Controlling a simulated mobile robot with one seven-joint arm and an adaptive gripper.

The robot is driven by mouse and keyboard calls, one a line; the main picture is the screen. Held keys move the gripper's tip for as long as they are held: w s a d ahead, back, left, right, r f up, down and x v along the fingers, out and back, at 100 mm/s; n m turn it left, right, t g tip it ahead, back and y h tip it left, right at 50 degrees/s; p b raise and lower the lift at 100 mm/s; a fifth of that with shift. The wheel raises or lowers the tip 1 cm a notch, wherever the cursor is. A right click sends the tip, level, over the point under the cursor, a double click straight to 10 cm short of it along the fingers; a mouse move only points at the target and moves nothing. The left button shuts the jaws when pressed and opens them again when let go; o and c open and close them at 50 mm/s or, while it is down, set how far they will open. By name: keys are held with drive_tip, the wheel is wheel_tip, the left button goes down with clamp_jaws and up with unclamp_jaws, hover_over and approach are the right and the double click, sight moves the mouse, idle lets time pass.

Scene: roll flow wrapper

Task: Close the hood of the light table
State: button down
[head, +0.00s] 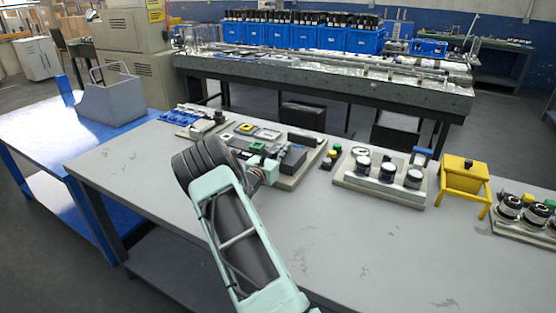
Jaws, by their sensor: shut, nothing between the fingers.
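I cannot tell for sure which thing is the light table or how its hood stands. A station of dark panels and boxes on a pale base plate (312,163) lies on the grey bench behind my arm. It has small green and yellow parts, a dark grey box (293,158) and a dark block (306,144) at its back right. The end of my arm, with my gripper (268,173), is at this station's front. It looks small and partly hidden by my arm, and no object shows in it. Contact with the station cannot be made out.
Right of the station are a tray of black-and-white jars (388,172), a yellow legged stand (464,175) and another jar tray (520,212). Blue parts (195,118) lie at left. The front right of the grey bench (400,265) is clear. A blue table (60,140) adjoins at left.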

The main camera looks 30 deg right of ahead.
drive_tip(key=b+x, duration=0.2)
drive_tip(key=x, duration=0.2)
drive_tip(key=b+x, duration=0.1)
drive_tip(key=x, duration=0.3)
drive_tip(key=shift+w+d+f+b, duration=0.1)
drive_tip(key=shift+d+f+b, duration=0.15)
drive_tip(key=shift+b, duration=0.1)
drive_tip(key=shift+w+d+r, duration=0.1)
drive_tip(key=shift+w+d, duration=0.1)
drive_tip(key=shift+d, duration=0.1)
drive_tip(key=shift+r, duration=0.25)
drive_tip(key=shift+r, duration=0.1)
